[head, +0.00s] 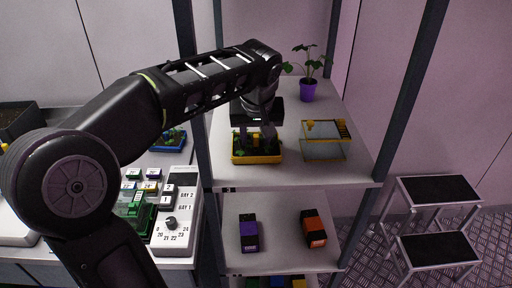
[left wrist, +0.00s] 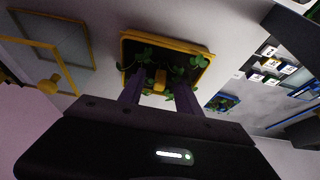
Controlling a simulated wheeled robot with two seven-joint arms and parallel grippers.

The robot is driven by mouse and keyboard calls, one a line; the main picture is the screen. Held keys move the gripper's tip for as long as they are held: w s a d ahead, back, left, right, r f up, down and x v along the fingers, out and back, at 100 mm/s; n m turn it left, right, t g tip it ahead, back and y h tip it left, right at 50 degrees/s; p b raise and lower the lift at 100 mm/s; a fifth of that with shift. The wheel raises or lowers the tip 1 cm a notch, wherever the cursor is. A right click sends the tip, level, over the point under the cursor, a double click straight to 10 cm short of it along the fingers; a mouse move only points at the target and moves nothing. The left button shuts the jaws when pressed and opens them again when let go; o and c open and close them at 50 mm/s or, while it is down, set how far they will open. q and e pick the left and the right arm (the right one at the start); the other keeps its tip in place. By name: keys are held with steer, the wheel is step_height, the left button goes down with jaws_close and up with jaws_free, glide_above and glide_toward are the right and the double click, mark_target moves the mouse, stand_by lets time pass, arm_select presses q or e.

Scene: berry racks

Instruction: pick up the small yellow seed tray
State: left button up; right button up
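The small yellow seed tray (head: 257,161) holds dark soil and green seedlings and sits on the top shelf of the rack. In the left wrist view the yellow tray (left wrist: 196,47) lies just beyond my fingertips, with leaves and a small yellow part between them. My left gripper (head: 258,146) reaches down over the tray from above. In the left wrist view its two fingers (left wrist: 158,88) are apart, with no grip on the tray visible. Whether the fingertips touch the tray is hidden by leaves. My right gripper is in neither view.
On the same shelf are a yellow-framed clear box (head: 325,150) and a purple pot with a plant (head: 308,91). Rack posts stand at both sides. A blue seedling tray (head: 170,141) and a day-dial panel (head: 177,230) are on the left bench.

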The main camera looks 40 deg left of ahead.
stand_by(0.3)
arm_select(q)
jaws_close()
stand_by(0.3)
